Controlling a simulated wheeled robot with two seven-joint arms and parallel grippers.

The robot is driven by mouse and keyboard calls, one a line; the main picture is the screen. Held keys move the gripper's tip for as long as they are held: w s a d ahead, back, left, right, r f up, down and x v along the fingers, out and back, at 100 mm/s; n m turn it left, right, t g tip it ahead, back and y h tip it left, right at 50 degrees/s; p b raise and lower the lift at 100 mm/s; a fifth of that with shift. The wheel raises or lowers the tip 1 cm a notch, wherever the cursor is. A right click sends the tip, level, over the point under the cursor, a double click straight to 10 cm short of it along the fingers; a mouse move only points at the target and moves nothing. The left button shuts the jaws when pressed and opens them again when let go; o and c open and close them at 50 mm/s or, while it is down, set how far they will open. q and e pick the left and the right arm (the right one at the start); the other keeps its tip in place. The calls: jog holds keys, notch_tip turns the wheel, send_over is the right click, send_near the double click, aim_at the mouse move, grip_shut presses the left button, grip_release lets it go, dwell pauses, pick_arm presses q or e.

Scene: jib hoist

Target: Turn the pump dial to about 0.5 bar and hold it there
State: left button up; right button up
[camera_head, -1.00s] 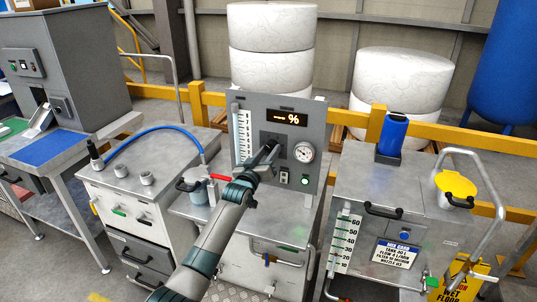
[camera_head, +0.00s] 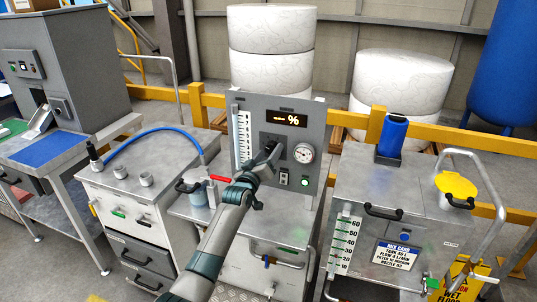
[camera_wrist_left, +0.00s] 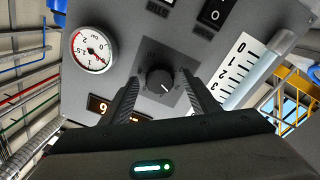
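The pump dial (camera_wrist_left: 159,80) is a round black knob with a white pointer line, on a dark square plate (camera_wrist_left: 146,52) of the grey panel. In the wrist view my left gripper (camera_wrist_left: 163,90) is open, one ribbed finger on each side of the dial, with visible gaps between fingers and knob. In the head view my left gripper (camera_head: 271,153) is in front of the panel (camera_head: 312,115) and hides the dial. My right gripper is not in view.
An orange display (camera_head: 286,118) is above the gripper and a white scale strip (camera_head: 244,138) left of it. A green lit button (camera_head: 305,182) and a switch (camera_head: 284,177) are below. A red handle (camera_head: 220,178) and blue hose (camera_head: 150,130) lie to the left.

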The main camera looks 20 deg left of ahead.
pick_arm(q)
jog(key=shift+s, duration=0.15)
jog(key=s+a+b, duration=0.1)
jog(key=s+b, duration=0.3)
jog(key=s, duration=1.3)
jog(key=shift+a+f, duration=0.2)
jog(key=shift+f, duration=0.15)
jog(key=shift+f, duration=0.1)
